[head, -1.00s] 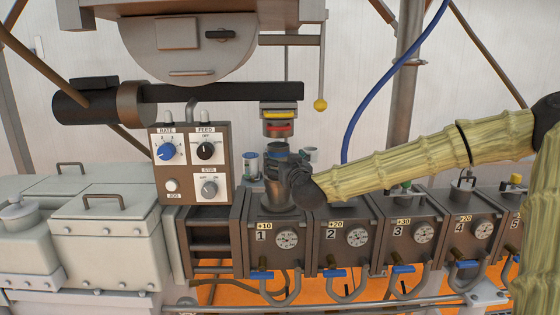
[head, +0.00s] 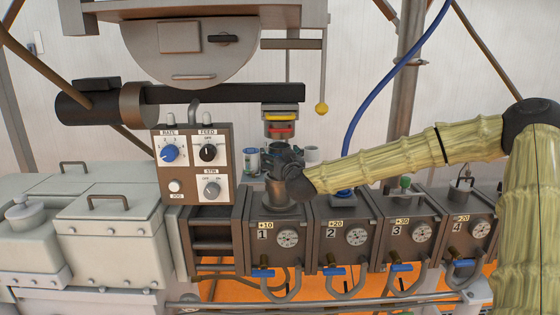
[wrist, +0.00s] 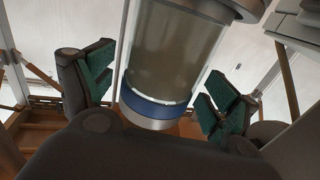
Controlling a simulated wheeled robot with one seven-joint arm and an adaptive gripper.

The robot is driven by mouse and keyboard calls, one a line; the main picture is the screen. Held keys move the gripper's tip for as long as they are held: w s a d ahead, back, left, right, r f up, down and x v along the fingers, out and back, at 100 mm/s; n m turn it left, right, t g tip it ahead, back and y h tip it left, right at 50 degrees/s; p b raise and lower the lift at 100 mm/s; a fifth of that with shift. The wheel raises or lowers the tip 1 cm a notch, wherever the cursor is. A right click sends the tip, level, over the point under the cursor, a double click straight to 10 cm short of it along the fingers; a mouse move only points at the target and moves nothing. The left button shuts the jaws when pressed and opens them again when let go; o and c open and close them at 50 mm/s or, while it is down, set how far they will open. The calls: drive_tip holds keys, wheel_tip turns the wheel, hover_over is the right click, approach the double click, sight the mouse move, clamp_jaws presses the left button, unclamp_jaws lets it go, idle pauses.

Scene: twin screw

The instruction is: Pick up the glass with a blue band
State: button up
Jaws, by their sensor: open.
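The clear glass cylinder with a blue band (wrist: 150,106) stands between my fingers in the wrist view, the band low on it above a pale metal end. My gripper (wrist: 162,88) is open, with green-padded fingers on either side and gaps showing between the pads and the glass. In the head view my gripper (head: 282,160) is above block 1, below the yellow and red banded outlet. It hides most of what is between its fingers there.
A small blue-marked container (head: 250,160) stands behind, left of my gripper, and a grey one (head: 312,154) to the right. The control box (head: 190,165) is close on the left. Numbered blocks (head: 345,235) run along the front. A blue hose (head: 372,110) hangs behind my arm.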

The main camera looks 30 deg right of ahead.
drive_tip(key=shift+d, duration=0.1)
drive_tip(key=shift+c, duration=1.1)
drive_tip(key=c, duration=1)
drive_tip(key=shift+c, duration=0.2)
drive_tip(key=shift+r, duration=0.15)
